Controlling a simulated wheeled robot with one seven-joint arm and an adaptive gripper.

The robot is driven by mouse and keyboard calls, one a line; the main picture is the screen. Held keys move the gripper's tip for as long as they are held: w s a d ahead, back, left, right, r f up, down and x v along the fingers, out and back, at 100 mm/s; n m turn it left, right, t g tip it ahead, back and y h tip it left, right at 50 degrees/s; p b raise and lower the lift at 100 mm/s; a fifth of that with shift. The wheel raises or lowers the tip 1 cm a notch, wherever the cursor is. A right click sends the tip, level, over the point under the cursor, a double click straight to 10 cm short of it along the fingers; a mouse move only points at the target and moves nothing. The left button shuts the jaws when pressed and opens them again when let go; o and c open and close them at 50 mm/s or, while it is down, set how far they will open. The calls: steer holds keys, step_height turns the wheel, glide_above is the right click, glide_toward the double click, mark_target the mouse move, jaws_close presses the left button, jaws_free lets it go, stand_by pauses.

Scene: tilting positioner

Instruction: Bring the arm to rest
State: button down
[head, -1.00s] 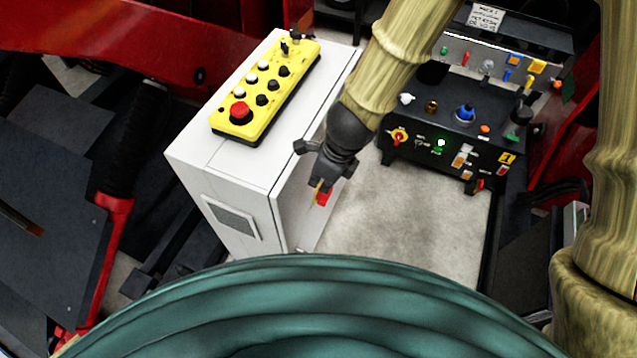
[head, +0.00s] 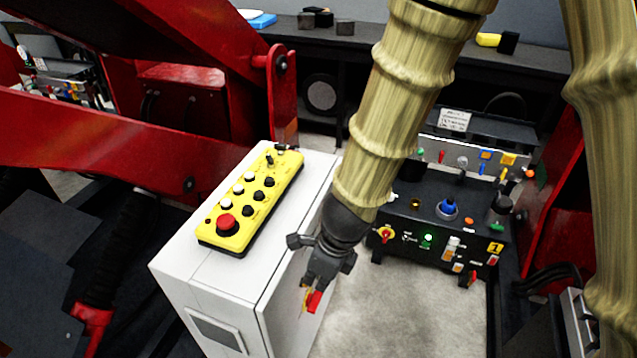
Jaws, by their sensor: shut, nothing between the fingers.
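My gripper (head: 309,297) hangs at the end of my arm, pointing down, beside the right side of a white cabinet (head: 215,287). Its dark fingers are shut, with red and yellow colour at the tips. My arm, covered in a tan sleeve, reaches down from the top of the view. The gripper appears apart from the cabinet, though the exact gap cannot be told.
A yellow button box (head: 250,204) with a red stop button lies on the cabinet. A black control panel (head: 440,240) with a lit green lamp stands behind right. Red machine beams (head: 90,135) fill the left. Pale floor (head: 390,315) is clear between.

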steer(key=shift+d+f, duration=0.1)
steer(key=s+d+f+n+h+b, duration=0.1)
steer(key=s+d+f+n+h, duration=0.15)
steer(key=d+f+n, duration=0.6)
steer(key=s+d+f+n+b, duration=0.1)
steer(key=s+d+f+n, duration=0.3)
steer(key=f, duration=0.4)
steer(key=s+d+f+n+b, duration=0.1)
steer(key=s+d+f+n, duration=0.4)
steer(key=s+d+f, duration=0.1)
steer(key=s+d+f+n+g+b, duration=0.1)
steer(key=s+d+f+n, duration=0.3)
steer(key=f, duration=0.7)
steer(key=shift+s+d, duration=0.4)
steer(key=shift+s, duration=0.9)
steer(key=shift+n, duration=0.25)
